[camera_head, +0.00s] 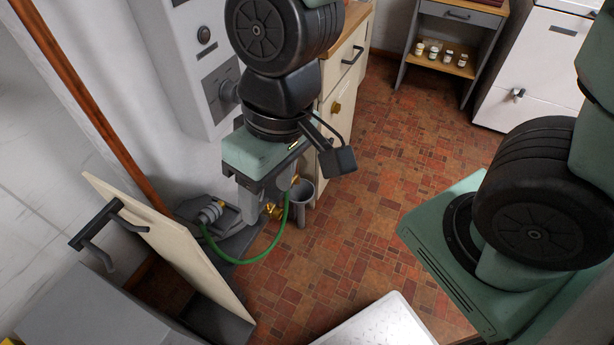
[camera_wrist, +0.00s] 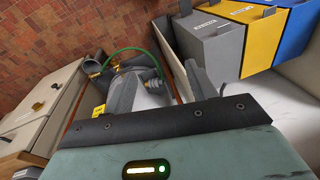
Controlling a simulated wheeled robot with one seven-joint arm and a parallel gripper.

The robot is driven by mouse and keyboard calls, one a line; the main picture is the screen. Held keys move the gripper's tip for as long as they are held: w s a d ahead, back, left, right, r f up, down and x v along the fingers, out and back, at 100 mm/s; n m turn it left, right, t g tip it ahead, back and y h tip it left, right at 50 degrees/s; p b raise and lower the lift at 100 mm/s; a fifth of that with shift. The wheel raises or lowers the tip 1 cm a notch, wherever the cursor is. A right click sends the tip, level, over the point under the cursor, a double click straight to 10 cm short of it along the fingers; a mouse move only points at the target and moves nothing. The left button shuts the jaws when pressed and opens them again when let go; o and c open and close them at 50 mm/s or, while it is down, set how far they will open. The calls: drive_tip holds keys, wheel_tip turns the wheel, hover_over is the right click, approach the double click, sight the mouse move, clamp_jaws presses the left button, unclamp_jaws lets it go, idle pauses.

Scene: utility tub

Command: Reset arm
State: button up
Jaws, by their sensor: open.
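My gripper (camera_head: 268,203) hangs pointing down near the wall in the head view, in front of the wall unit and beside the cream cabinet. Its fingers are apart, and I see nothing held between them. In the wrist view my gripper (camera_wrist: 160,88) shows its two grey fingers spread. Beyond them a green hose (camera_wrist: 128,50) curves between a brass fitting (camera_wrist: 95,72) and a grey connector. In the head view the green hose (camera_head: 250,260) loops below the fingers. The fingers partly hide the fittings, and I cannot tell whether they touch anything.
A tilted cream panel (camera_head: 165,240) with a dark handle stands at the left. A cream cabinet (camera_head: 340,90) is behind my gripper. Grey (camera_wrist: 215,50), yellow (camera_wrist: 258,35) and blue (camera_wrist: 295,30) bins stand in a row. The tiled floor (camera_head: 350,210) is open in the middle.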

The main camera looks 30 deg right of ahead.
drive_tip(key=s+d, duration=0.1)
drive_tip(key=d+r+n+h, duration=0.1)
drive_tip(key=d, duration=0.1)
drive_tip(key=s+d+n, duration=0.1)
drive_tip(key=shift+s+d+r+h, duration=0.15)
drive_tip(key=shift+s+r+h, duration=0.15)
wheel_tip(320, 180, up, 5)
drive_tip(key=p, duration=0.5)
drive_tip(key=shift+r, duration=0.2)
